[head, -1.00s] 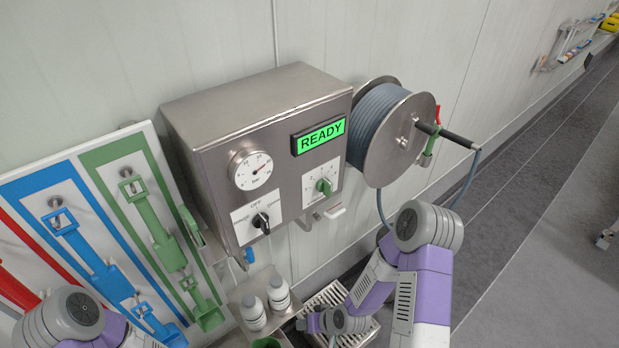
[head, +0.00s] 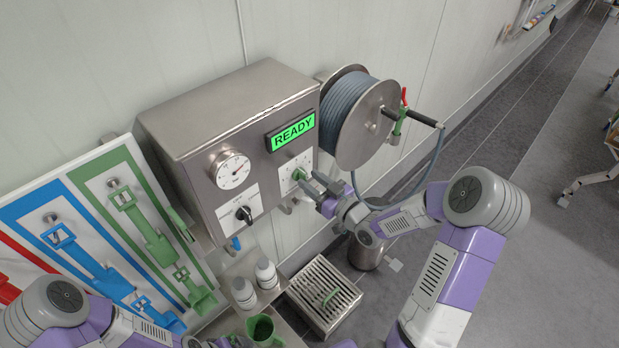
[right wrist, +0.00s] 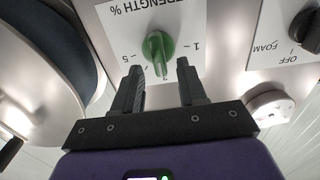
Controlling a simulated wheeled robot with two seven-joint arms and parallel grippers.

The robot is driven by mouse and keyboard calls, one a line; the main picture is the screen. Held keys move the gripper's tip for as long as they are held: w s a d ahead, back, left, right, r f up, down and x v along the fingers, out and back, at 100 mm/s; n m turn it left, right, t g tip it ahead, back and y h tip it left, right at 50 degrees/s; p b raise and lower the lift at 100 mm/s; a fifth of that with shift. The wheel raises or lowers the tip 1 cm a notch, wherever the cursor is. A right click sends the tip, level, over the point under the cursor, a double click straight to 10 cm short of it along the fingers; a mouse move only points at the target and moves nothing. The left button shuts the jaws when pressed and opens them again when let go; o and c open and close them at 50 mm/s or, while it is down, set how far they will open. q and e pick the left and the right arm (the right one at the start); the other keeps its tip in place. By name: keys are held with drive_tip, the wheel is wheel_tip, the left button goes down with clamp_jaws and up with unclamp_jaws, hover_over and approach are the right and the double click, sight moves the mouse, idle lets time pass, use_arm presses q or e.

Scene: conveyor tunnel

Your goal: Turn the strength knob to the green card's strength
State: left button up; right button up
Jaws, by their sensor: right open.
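The green strength knob (head: 299,174) is on a white plate on the steel box's front. In the right wrist view, upside down, the knob (right wrist: 158,48) points down between the marks 1 and 5; the mark there is hidden. My right gripper (head: 320,183) is open and empty in front of the knob. Its fingers (right wrist: 158,80) stand apart, one to each side of the knob's lower end; contact cannot be told. I cannot make out a green card. My left arm is at the lower left, its gripper (head: 218,342) barely showing at the bottom edge.
A black foam selector (head: 244,214) and a gauge (head: 231,169) are left of the knob. A hose reel (head: 362,125) stands close on the right. White bottles (head: 266,273), a green jug (head: 262,330) and a grate (head: 313,284) are below. Colored tool boards hang at left.

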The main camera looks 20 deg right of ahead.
drive_tip(key=shift+w+a, duration=0.25)
drive_tip(key=shift+w, duration=0.35)
clamp_jaws()
drive_tip(key=shift+w+d+f+m+p, duration=0.1)
drive_tip(key=shift+d+m+p, duration=0.05)
drive_tip(key=shift+m, duration=1.15)
drive_tip(key=shift+s+d+m+p, duration=0.1)
drive_tip(key=shift+m+p, duration=0.1)
drive_tip(key=shift+m, duration=1.1)
drive_tip(key=shift+w+d+f+m+p, duration=0.1)
drive_tip(key=shift+d+m+p, duration=0.05)
drive_tip(key=shift+m, duration=1.15)
